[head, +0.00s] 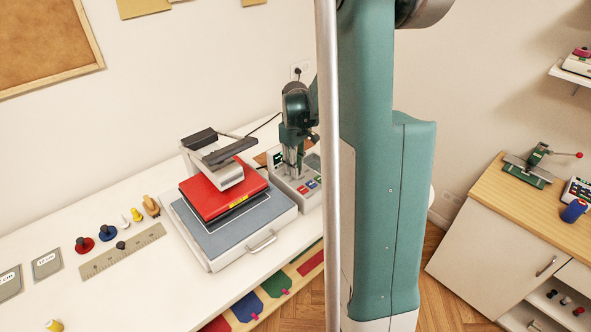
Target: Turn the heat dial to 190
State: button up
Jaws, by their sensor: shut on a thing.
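The pale control box (284,187) stands at the far end of the white table, beside the heat press. It has a small dark display (278,158) and red, blue and green buttons (309,186) on its sloping top. My gripper (294,172) points down onto this top, between the display and the buttons. Its fingers are shut at the heat dial, which they and the gripper body mostly hide. The dial's marks and the display's figures are too small to read.
The heat press, with a red plate (215,195) and grey base (225,228), stands close left of the box. My arm and a pole block the middle of the view.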

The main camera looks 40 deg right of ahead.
jog(key=m+b, duration=0.1)
jog(key=m, duration=0.6)
jog(key=shift+b, duration=0.3)
jog(key=m, duration=0.4)
jog(key=shift+b, duration=0.35)
jog(key=m, duration=0.4)
jog(key=shift+m, duration=0.3)
jog(key=m+b, duration=0.1)
jog(key=m, duration=0.2)
jog(key=shift+m, duration=0.4)
jog(key=m, duration=0.8)
jog(key=shift+m+b, duration=0.3)
jog(key=shift+m, duration=1.7)
